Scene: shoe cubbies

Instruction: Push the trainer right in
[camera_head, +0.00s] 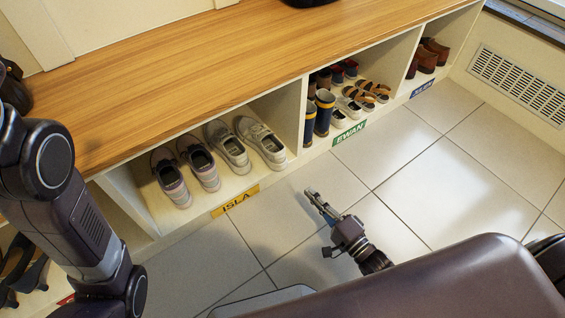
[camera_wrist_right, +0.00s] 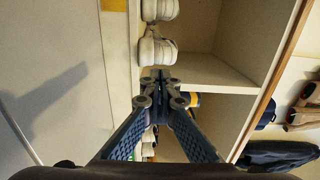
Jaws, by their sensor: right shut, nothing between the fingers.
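The Isla cubby holds two pairs of trainers side by side, a darker pair (camera_head: 171,183) at left and a pale beige pair (camera_head: 229,148) at right. The rightmost pale trainer (camera_head: 262,143) has its heel near the cubby's front edge; its white sole end (camera_wrist_right: 157,48) shows in the right wrist view just beyond my fingertips, slightly further out than its neighbour (camera_wrist_right: 160,10). My right gripper (camera_head: 312,194) is shut and empty, in front of the bench right of the Isla label. It also shows in the wrist view (camera_wrist_right: 160,76). My left gripper is out of view.
The upright divider (camera_head: 293,112) stands right of the pale trainer. The Ewan cubby holds blue boots (camera_head: 323,112), sandals and pale trainers. Brown shoes (camera_head: 428,55) stand in the cubby further right. The wooden bench top (camera_head: 190,75) lies above. The tiled floor (camera_head: 410,190) in front is clear.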

